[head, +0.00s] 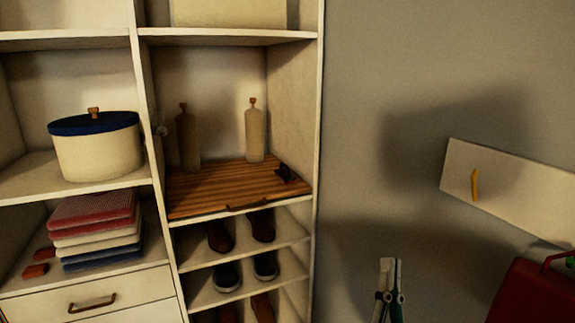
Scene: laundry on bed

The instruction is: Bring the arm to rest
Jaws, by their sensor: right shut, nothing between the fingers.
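My right gripper (391,265) shows at the bottom of the head view, right of the shelf unit, with its fingers pointing up in the picture. Its fingers are together with nothing held between them. It appears in front of the bare grey wall and looks clear of the shelves. The rest of its arm is below the frame. My left gripper is not in view.
The shelf unit (319,130) fills the left half, with a lidded pot (98,155), folded cloths (95,232), two bottles and shoes. A white panel (520,190) with a yellow handle and a dark red object (530,297) are at right.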

